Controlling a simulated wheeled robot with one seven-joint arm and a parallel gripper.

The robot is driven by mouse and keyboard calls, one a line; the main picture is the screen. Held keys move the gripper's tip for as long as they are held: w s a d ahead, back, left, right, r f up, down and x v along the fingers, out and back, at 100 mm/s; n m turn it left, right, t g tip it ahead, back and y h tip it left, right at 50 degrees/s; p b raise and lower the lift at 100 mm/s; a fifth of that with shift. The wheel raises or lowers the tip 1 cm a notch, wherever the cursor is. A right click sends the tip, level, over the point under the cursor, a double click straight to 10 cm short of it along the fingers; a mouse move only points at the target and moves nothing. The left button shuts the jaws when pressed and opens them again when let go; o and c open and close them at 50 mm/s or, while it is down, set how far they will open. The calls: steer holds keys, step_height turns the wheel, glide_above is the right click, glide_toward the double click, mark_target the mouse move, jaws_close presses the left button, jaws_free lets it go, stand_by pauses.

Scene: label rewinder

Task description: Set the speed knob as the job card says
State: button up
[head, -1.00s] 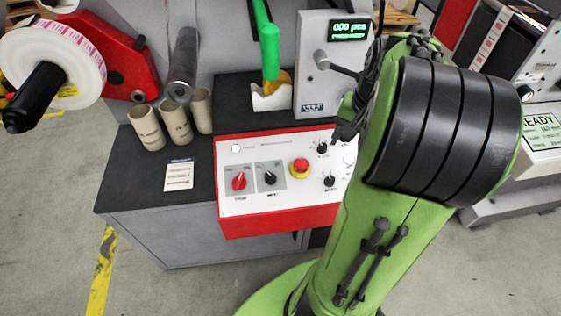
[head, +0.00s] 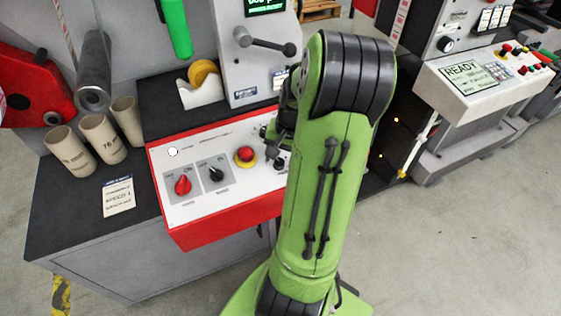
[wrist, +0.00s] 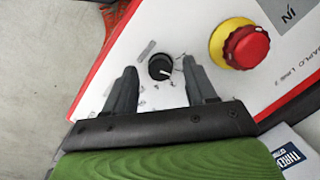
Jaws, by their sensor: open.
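A small black knob (wrist: 161,66) with a white pointer line and printed marks around it sits near the panel corner in the wrist view. My gripper (wrist: 160,64) is open, with one finger on either side of this knob; contact cannot be told. In the head view a black knob (head: 280,163) shows at the panel's right part, partly behind my arm. Its label is not readable. My gripper (head: 271,143) is low over the panel there, mostly hidden by the arm. The job card (head: 118,196), white with unreadable text, lies on the dark bench top left of the panel.
The white and red control panel (head: 203,146) also carries a red emergency button (head: 245,156), a red switch (head: 183,185) and a black selector (head: 216,174). The emergency button (wrist: 246,46) is right of my fingers in the wrist view. Cardboard cores (head: 103,138) stand left.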

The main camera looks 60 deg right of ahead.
steer(key=shift+w+f, duration=0.1)
steer(key=shift+f, duration=0.2)
steer(key=shift+c, duration=0.3)
jaws_close()
steer(key=shift+n, duration=0.3)
steer(key=n, duration=0.3)
steer(key=shift+w+a+g+h, duration=0.1)
steer(key=shift+g+h, duration=0.2)
steer(key=shift+n+h, duration=0.3)
steer(key=shift+n, duration=1.8)
steer(key=shift+g, duration=0.3)
